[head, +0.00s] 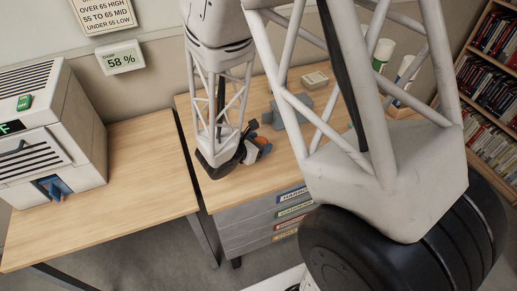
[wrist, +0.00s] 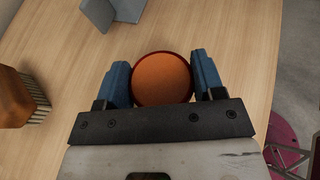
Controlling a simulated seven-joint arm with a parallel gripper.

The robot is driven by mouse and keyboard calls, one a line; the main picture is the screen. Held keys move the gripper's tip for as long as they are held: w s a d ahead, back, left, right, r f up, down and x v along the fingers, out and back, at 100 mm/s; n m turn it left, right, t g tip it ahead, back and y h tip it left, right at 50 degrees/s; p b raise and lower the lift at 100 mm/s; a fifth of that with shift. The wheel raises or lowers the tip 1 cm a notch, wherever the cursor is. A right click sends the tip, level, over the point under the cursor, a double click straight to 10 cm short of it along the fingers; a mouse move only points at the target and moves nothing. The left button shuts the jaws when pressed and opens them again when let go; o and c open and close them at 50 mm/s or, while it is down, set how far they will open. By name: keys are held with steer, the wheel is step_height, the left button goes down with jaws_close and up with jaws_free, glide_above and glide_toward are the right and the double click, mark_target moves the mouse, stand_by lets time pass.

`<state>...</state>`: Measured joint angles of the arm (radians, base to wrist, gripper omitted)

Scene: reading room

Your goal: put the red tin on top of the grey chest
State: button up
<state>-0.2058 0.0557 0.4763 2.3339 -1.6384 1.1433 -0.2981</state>
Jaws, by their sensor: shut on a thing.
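In the wrist view, the red tin (wrist: 162,79) shows as a round orange-red top with a darker red rim. My gripper (wrist: 162,82) has its two blue fingers on either side of it and is shut on it. In the head view, my gripper (head: 257,149) is low over the right wooden desk, near its front left part, with a little of the orange-red tin (head: 264,141) showing. I cannot tell whether the tin touches the desk. A grey drawer unit with coloured labels, seemingly the grey chest (head: 246,222), is below the desk top, partly behind my arm.
A grey angled object (head: 291,109) stands farther back on the right desk (head: 225,187). A brown brush-like object (wrist: 18,98) lies left of the tin. A white machine (head: 60,125) stands on the left desk (head: 145,190). Bottles (head: 383,54) stand at the back right.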

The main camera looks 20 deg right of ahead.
steer(key=shift+w, duration=0.25)
steer(key=shift+f, duration=0.1)
steer(key=shift+f, duration=1.7)
steer(key=shift+f, duration=0.15)
steer(key=o, duration=1)
steer(key=shift+c, duration=0.2)
steer(key=shift+r, duration=0.2)
steer(key=shift+v, duration=5.95)
